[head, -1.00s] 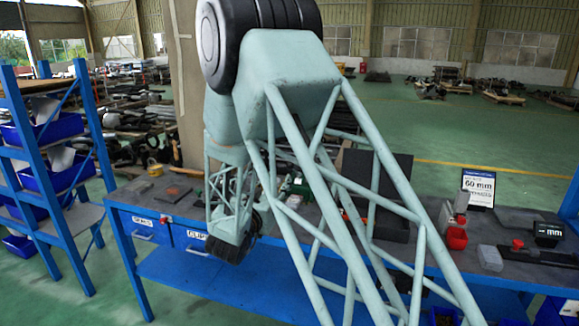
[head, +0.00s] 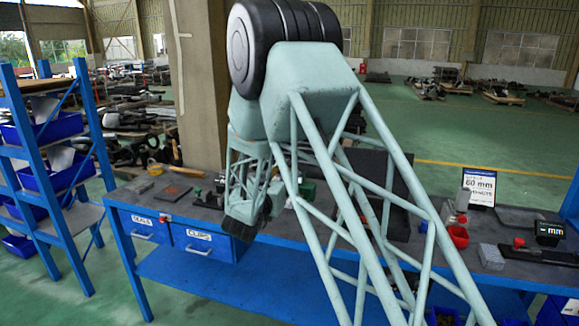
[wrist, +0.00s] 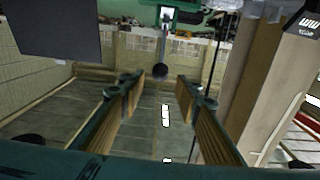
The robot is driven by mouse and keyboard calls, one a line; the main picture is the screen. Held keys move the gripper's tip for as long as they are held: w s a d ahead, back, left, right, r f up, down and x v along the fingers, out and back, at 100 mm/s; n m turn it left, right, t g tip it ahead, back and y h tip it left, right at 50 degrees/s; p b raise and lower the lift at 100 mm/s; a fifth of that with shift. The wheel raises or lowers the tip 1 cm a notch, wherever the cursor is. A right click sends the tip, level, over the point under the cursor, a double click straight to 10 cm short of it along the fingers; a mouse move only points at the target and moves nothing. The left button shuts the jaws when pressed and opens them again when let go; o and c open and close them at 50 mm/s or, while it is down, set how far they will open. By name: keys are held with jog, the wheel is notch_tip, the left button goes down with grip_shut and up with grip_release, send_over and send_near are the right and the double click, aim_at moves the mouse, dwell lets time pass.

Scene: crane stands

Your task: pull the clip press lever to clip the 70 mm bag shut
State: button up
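In the wrist view, a lever with a round black knob (wrist: 160,70) hangs from a green body (wrist: 166,14) at the top edge, which looks like the clip press. My gripper (wrist: 160,88) is open, with one ribbed tan finger on each side of the picture. The knob shows between the fingertips, touching neither; its distance beyond them is hard to judge. In the head view, a green piece (head: 306,189) on the bench is partly hidden behind my arm. My fingers are not clear there. I cannot make out the bag.
The bench (head: 350,262) has a blue drawer marked CLIPS (head: 201,243). A sign (head: 479,187) reads 60 mm. A red cup (head: 458,237), a clear box (head: 490,256) and a small display (head: 549,230) stand at the right. A dark panel (wrist: 55,28) is at upper left in the wrist view.

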jog(key=shift+b+x, duration=0.4)
jog(key=shift+x, duration=2.7)
jog(key=shift+c, duration=0.5)
grip_shut()
